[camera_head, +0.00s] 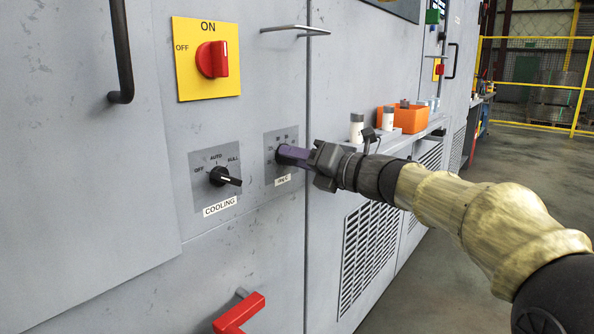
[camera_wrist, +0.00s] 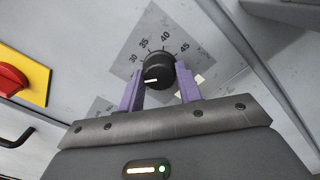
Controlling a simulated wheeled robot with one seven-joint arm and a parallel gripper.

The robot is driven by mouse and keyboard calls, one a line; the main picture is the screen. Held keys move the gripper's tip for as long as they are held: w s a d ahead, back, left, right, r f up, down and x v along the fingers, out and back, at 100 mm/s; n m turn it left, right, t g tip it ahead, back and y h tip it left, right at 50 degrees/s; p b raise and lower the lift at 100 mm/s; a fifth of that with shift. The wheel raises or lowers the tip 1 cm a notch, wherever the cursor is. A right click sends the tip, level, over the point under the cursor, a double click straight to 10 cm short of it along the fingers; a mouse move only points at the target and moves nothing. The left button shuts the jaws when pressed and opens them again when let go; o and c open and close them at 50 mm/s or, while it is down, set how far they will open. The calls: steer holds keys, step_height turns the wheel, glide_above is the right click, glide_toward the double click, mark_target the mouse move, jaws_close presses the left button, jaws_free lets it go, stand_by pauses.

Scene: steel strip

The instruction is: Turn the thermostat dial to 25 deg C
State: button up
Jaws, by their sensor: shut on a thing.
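The thermostat dial is a round black knob (camera_wrist: 159,68) with a white pointer mark on a grey scale plate (camera_wrist: 148,36). In the wrist view 30, 35, 40 and 45 are readable; lower marks are hidden. The white mark points to the lower left, short of 30, near my left-hand finger; its exact value cannot be read. My gripper (camera_wrist: 160,88) has its purple fingers on either side of the knob, shut on it. In the head view my gripper (camera_head: 282,154) reaches the plate (camera_head: 270,137) from the right and covers the knob.
Left of the dial are a black COOLING switch (camera_head: 224,177) and a red ON/OFF switch (camera_head: 212,60) on yellow. A red handle (camera_head: 239,315) juts out below, a metal handle (camera_head: 294,30) above.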

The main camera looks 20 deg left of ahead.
steer(key=shift+f+n+b, duration=0.2)
steer(key=shift+n+b, duration=0.3)
steer(key=shift+n, duration=0.3)
steer(key=o, duration=1)
steer(key=shift+d, duration=0.1)
steer(key=shift+r, duration=0.1)
steer(key=p+v, duration=0.2)
steer(key=v, duration=1.5)
steer(key=shift+d+p, duration=0.15)
steer(key=shift+p, duration=0.25)
